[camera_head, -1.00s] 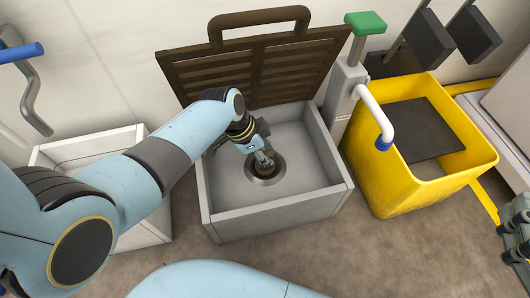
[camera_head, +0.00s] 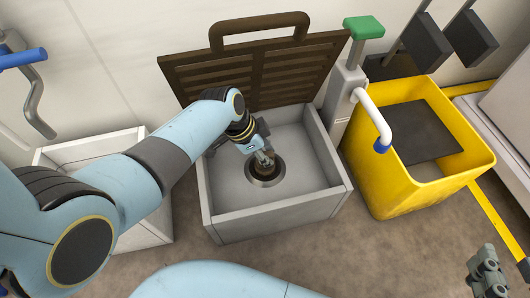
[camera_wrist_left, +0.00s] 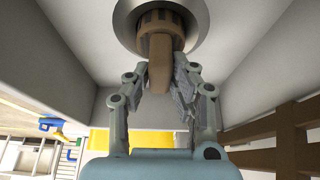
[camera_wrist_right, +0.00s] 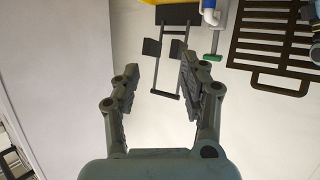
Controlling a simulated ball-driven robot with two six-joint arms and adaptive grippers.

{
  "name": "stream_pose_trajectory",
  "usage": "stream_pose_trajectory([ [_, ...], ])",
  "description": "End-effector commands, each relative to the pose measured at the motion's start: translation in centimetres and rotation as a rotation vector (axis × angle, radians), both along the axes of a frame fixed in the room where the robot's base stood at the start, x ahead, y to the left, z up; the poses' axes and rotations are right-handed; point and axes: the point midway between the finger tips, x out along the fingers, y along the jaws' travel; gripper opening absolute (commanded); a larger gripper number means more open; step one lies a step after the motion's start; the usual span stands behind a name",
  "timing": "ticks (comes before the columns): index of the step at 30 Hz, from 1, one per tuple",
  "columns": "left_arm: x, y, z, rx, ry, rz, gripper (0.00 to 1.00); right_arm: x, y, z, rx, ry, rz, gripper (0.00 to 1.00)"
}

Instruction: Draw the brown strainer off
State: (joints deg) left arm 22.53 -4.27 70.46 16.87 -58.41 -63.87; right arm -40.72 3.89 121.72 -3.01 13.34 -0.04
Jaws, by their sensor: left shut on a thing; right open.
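The brown strainer (camera_wrist_left: 160,25) sits in the round metal drain of the grey basin, with its tab-like handle (camera_wrist_left: 159,62) pointing towards my left wrist camera. My left gripper (camera_wrist_left: 160,88) is shut on that handle. In the head view my left gripper (camera_head: 262,158) reaches down into the basin (camera_head: 228,190), over the drain (camera_head: 266,181), and hides most of the strainer. My right gripper (camera_wrist_right: 155,75) is open and empty, away from the basin; it also shows at the lower right of the head view (camera_head: 485,262).
A brown slatted lid (camera_head: 255,70) stands open behind the basin. A white post with a green top (camera_head: 364,27) and a white spout (camera_head: 372,115) stand to its right. A yellow bin (camera_head: 410,185) is further right. Another pale basin (camera_head: 95,145) is at left.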

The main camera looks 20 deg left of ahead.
Motion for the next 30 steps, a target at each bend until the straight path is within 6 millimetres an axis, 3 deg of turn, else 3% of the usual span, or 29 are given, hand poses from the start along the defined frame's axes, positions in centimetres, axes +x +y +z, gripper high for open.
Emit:
stream_pose_trajectory([
  [15,0.1,0.0,0.9,0.000,-0.002,0.000,0.00,-2.7,-0.3,-2.4,0.000,0.131,-0.015,0.44],
  [26,0.2,0.0,3.6,0.000,-0.004,0.000,0.00,-2.6,-0.9,-2.9,-0.008,0.426,-0.044,0.44],
  [30,0.1,0.0,4.3,0.000,-0.004,0.000,0.00,-2.2,-1.0,-2.0,-0.013,0.505,-0.049,0.44],
])
